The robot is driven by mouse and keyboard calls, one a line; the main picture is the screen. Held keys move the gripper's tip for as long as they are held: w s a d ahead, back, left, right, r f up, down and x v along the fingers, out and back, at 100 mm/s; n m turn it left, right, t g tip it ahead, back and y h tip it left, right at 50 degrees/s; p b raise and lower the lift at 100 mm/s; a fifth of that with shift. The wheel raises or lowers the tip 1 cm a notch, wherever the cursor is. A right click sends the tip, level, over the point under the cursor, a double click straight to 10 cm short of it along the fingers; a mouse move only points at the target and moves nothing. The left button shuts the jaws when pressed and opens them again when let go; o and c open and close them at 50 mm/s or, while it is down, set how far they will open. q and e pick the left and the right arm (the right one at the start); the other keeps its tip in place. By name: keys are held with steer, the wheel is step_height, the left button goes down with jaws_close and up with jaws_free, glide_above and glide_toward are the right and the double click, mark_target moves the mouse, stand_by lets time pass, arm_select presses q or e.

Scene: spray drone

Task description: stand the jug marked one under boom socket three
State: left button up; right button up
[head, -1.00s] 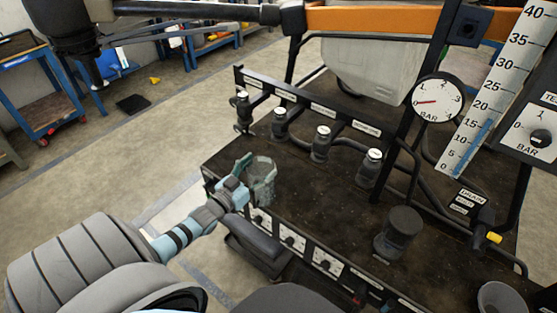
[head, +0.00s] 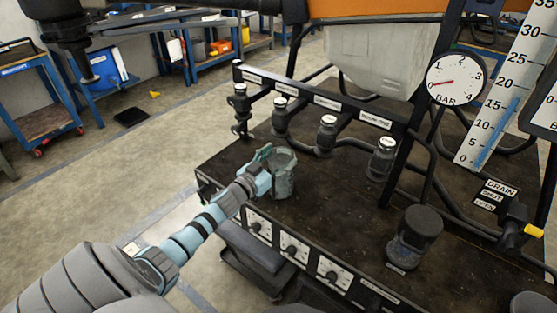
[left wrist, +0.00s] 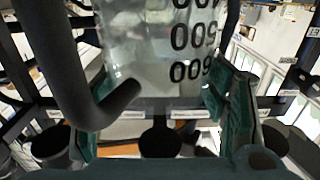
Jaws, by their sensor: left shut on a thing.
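My left gripper (head: 262,173) is shut on a clear, greyish jug (head: 283,178) and holds it upright at the bench's left front part. In the left wrist view the jug (left wrist: 150,50) shows upside-down black scale figures, including 500 and 600, between the teal fingers. Its number mark is not visible. Several dark boom sockets with pale tops hang from a labelled bar behind the jug. The third from the left (head: 327,135) is behind and right of the jug. The socket labels are too small to read surely. I cannot tell whether the jug touches the bench. My right gripper is not in view.
The dark bench top (head: 335,210) is clear right of the jug. A dark capped cylinder (head: 414,238) stands farther right. A pressure gauge (head: 456,80), scale board (head: 505,95) and drain valve (head: 515,225) are at the right. Knob panels (head: 292,250) line the front edge.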

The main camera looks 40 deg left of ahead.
arm_select(q)
steer(key=o, duration=1.4)
steer(key=shift+s+r, duration=0.1)
